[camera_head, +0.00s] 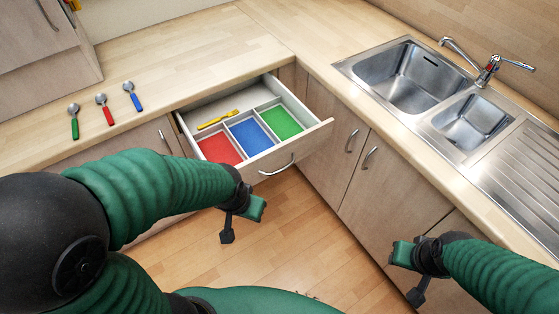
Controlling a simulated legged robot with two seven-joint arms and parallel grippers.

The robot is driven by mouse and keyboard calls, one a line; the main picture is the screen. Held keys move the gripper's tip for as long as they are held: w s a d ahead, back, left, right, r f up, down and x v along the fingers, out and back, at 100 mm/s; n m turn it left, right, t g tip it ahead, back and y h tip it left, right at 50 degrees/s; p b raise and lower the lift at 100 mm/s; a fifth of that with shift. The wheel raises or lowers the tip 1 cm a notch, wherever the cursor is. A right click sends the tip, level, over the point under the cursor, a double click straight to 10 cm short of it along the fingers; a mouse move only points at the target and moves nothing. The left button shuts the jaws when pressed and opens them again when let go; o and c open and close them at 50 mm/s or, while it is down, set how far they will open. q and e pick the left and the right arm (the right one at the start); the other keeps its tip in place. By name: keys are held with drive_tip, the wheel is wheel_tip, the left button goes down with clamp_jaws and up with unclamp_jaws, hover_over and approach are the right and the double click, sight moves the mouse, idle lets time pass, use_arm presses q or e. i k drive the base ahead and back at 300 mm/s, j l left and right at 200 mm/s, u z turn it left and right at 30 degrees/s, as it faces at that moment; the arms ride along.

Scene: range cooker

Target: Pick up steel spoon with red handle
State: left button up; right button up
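The steel spoon with the red handle (107,112) lies on the wooden counter at the left, between a green-handled spoon (74,122) and a blue-handled spoon (133,97). My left gripper (244,224) is open and empty. It appears in front of the open drawer, to the right of and below the spoons in the picture, well apart from them. My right gripper (408,276) is open and empty in front of the cabinets at the lower right.
An open drawer (305,137) juts out, with red, blue and green compartments and a yellow utensil (217,119) at its back. A double sink (411,79) with a tap (487,70) is at the right. The counter (180,62) behind the spoons is clear.

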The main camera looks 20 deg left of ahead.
sight(100, 98)
drive_tip(key=j+u, duration=0.1)
drive_tip(key=u, duration=1.8)
